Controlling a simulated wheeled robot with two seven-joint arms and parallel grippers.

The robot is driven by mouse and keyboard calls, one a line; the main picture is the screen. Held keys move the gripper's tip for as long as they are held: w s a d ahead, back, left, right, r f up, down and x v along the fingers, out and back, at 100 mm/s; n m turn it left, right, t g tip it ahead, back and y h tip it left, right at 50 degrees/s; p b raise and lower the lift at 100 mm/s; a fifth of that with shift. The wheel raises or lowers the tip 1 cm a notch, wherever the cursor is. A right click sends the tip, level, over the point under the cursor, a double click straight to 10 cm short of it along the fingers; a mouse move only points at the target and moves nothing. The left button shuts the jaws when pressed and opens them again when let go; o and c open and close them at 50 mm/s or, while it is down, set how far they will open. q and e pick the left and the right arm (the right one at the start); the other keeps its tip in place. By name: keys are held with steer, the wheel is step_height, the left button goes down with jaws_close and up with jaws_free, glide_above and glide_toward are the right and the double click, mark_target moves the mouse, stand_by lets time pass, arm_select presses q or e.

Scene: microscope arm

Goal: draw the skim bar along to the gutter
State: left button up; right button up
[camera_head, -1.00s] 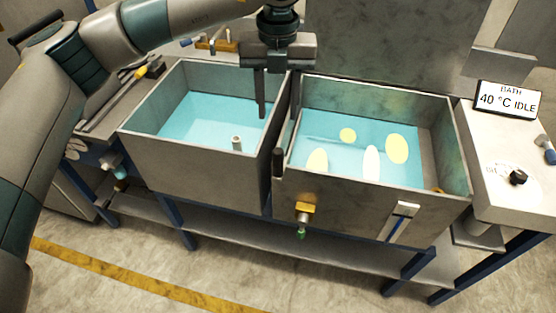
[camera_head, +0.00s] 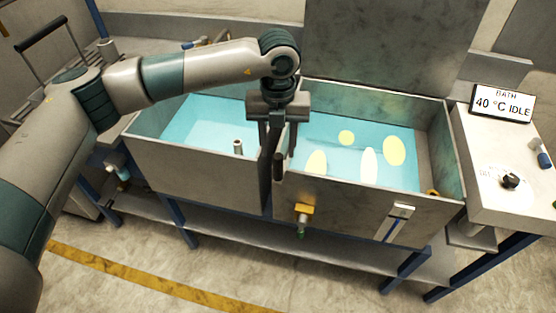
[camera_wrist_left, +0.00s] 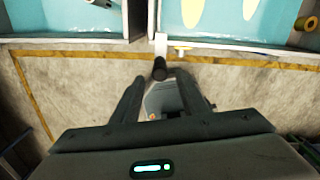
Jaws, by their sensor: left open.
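My left gripper (camera_head: 277,150) is open, pointing down over the left end of the right bath. In the left wrist view, its fingers (camera_wrist_left: 161,78) stand either side of a dark upright grip (camera_wrist_left: 160,67), apparently the skim bar's handle. The grip (camera_head: 278,166) also shows in the head view at the bath's front left corner. The rest of the bar is hidden or hard to make out. Pale yellow patches (camera_head: 394,151) float on the blue liquid. A grey strip at the bath's right end (camera_head: 425,165) looks like the gutter. My right gripper is not in view.
The left bath (camera_head: 200,168) stands directly beside the right one. A raised lid or panel (camera_head: 390,50) stands behind. The space above the right bath's liquid is clear.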

mark_target(278, 165)
arm_select(q)
step_height(278, 165, down, 8)
steer(key=shift+r+p, duration=0.2)
steer(key=shift+p, duration=1)
steer(key=shift+c, duration=0.2)
jaws_close()
